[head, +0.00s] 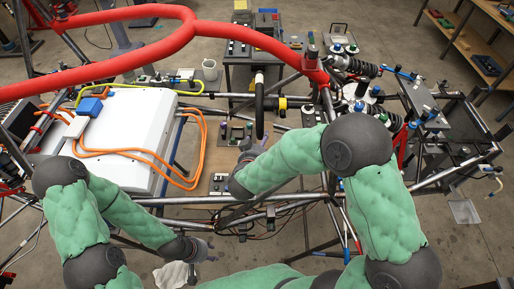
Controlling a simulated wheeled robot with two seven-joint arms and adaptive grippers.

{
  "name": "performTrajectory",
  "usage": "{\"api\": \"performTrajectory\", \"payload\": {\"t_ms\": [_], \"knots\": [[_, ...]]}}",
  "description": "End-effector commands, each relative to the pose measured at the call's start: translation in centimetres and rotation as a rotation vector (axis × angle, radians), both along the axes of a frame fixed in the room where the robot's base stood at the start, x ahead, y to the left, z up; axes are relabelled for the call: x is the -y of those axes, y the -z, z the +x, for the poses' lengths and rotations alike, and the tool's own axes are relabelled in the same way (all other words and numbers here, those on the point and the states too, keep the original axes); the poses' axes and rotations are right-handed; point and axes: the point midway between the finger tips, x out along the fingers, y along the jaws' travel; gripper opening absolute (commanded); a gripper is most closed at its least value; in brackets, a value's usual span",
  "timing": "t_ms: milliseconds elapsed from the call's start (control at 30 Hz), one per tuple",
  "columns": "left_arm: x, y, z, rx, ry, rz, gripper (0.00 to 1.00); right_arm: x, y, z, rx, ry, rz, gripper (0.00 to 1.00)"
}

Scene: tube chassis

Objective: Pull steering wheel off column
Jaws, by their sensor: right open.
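The black steering wheel (260,106) shows nearly edge-on near the middle of the view. It sits on the column (280,103), which has a yellow part and runs off to the right of the wheel. My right gripper (247,150) is open, just below and slightly left of the wheel's lower end. Whether its fingers touch the wheel is too small to tell. My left gripper (205,248) is low in the view, well away from the wheel. Its fingers are small and dark, so I cannot tell whether they are open.
Thick red chassis tubes (120,72) cross the upper left. A white box (137,125) with orange cables lies left of the wheel. A dark cart (255,50) with instruments stands behind it. Metal tubes and suspension parts crowd the right. A white cloth (172,273) lies near my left gripper.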

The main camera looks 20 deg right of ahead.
Motion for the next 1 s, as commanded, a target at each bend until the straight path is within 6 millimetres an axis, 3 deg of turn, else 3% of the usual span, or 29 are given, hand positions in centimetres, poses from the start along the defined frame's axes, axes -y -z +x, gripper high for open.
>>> {"api": "performTrajectory", "payload": {"t_ms": [400,800,867,1000], "knots": [[0.0,1.0,0.0,0.001,0.0,0.0,0.4,2.3,2.2,4.5,-0.001,0.001,0.0,0.67],[0.0,1.0,0.0,0.001,0.0,0.0,0.4,2.5,2.3,5.0,0.0,-0.001,0.0,0.67],[0.0,1.0,0.0,0.001,0.0,0.0,0.4,2.5,2.3,5.0,0.0,-0.001,0.0,0.52],[0.0,1.0,0.0,0.001,0.0,0.0,0.4,2.5,2.3,5.0,0.0,-0.001,0.0,0.13]]}}
